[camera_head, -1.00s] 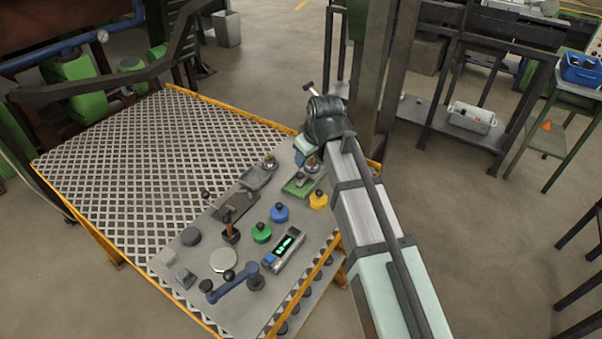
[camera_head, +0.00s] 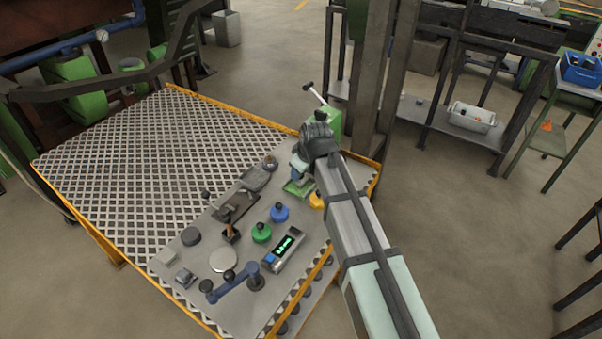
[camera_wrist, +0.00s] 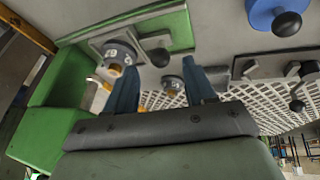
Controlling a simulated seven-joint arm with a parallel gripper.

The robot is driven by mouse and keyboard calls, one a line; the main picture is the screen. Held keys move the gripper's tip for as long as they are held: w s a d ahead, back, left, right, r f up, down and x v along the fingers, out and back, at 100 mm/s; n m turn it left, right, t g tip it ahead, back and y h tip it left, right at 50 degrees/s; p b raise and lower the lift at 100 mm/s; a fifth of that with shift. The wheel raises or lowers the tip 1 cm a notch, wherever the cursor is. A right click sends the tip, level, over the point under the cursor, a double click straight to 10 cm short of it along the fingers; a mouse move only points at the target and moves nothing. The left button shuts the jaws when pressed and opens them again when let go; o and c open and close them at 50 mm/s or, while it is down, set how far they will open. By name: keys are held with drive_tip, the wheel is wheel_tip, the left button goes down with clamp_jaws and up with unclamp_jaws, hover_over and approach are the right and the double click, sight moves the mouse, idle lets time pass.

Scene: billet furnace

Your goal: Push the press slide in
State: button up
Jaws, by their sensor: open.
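The green press (camera_head: 325,120) stands at the far right corner of the bench, with its lever (camera_head: 316,94) pointing up and left. What looks like its slide is a grey block with a round fitting (camera_wrist: 118,50) and a dark knob (camera_wrist: 158,57), on a green base (camera_wrist: 178,25); the base also shows in the head view (camera_head: 297,189). My gripper (camera_wrist: 161,86) is open and empty. In the wrist view its two blue fingers are apart below the knob; contact cannot be told. In the head view my wrist and gripper hide most of the slide.
Blue (camera_head: 279,212), green (camera_head: 261,233) and yellow (camera_head: 317,200) knobbed discs are close by on the bench. A grey tray with a fitting (camera_head: 257,178) and a display box (camera_head: 284,249) are also there. The mesh plate (camera_head: 150,150) at left is clear.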

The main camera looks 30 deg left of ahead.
drive_tip(key=shift+x, duration=1.7)
drive_tip(key=shift+c, duration=0.5)
clamp_jaws()
